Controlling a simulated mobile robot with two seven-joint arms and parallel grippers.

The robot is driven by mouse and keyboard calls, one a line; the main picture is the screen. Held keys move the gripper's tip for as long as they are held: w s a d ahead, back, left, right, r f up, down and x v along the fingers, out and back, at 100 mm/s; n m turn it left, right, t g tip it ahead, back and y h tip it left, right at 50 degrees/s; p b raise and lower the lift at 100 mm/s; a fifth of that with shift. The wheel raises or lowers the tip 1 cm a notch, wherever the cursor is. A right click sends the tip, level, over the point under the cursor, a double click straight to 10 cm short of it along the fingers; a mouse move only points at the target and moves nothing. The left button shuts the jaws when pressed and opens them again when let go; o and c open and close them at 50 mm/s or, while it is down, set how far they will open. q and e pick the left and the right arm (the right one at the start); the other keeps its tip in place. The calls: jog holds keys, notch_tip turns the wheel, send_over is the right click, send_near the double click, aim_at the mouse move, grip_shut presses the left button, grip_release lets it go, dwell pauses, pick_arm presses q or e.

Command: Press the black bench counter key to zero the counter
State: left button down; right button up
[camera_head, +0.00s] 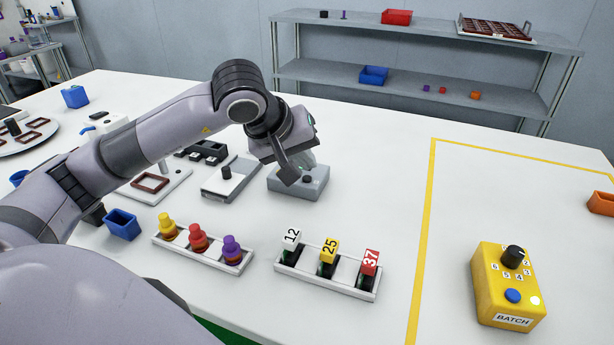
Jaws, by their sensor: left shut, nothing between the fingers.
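A small grey box (313,190) stands on the white bench; it looks like the bench counter. A black round key (307,179) shows on its top. My left gripper (291,177) is shut and empty, pointing down over the left part of this box. Its fingertips are close to the black key, on the key's left; I cannot tell whether they touch the box. The gripper hides the back left of the box. My right gripper is not in view.
A flat grey device (232,182) with a black knob stands left of the box. In front are a rack of coloured knobs (202,254) and a rack of numbered tags (328,273). A yellow BATCH box (506,290) stands at right. The bench between is clear.

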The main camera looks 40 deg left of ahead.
aim_at(305, 178)
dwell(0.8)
pick_arm(q)
jog(key=shift+f+b, duration=0.45)
jog(key=shift+b, duration=0.1)
jog(key=shift+f+b, duration=0.4)
jog(key=shift+b, duration=0.05)
dwell(0.5)
dwell(0.4)
jog(key=shift+r+p, duration=0.55)
jog(key=shift+r, duration=0.25)
jog(key=shift+r+p, duration=1.85)
jog(key=shift+r, duration=0.75)
